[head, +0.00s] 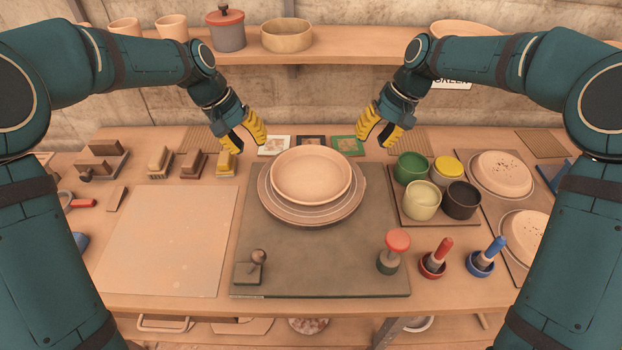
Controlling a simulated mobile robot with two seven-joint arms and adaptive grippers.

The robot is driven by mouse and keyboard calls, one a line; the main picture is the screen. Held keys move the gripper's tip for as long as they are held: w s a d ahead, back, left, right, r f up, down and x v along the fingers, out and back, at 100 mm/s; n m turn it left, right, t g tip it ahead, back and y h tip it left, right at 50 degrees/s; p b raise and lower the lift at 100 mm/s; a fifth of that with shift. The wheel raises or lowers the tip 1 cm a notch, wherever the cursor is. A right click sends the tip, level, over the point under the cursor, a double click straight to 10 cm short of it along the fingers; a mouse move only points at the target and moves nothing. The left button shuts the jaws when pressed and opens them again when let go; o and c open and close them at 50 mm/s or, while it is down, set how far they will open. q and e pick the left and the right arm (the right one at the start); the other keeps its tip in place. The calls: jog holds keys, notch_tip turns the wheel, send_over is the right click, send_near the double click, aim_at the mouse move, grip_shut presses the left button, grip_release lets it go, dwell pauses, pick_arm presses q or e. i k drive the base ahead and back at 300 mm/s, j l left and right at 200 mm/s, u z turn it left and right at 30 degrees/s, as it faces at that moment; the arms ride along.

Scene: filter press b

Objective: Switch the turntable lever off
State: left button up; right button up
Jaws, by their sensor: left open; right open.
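The turntable (262,185) is a round disc on a dark base board (325,255) at the middle of the bench, with a wide clay dish (311,175) on it. A small dark block with a round-knobbed lever (258,257) sits at the front left of the board; it looks like the turntable lever, and its on or off position is hard to tell. My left gripper (248,145) is open and empty above the back of the bench, left of the dish. My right gripper (376,141) is open and empty, right of the dish. Both are well apart from the lever.
A red-topped knob (397,245) stands at the board's right front. Glaze cups (421,200) and speckled plates (503,174) stand to the right. Brushes and blocks (160,161) lie back left. A pale sheet (165,240) at left is bare. A shelf (335,77) runs behind.

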aim_at(258, 257)
jog(key=k, duration=1)
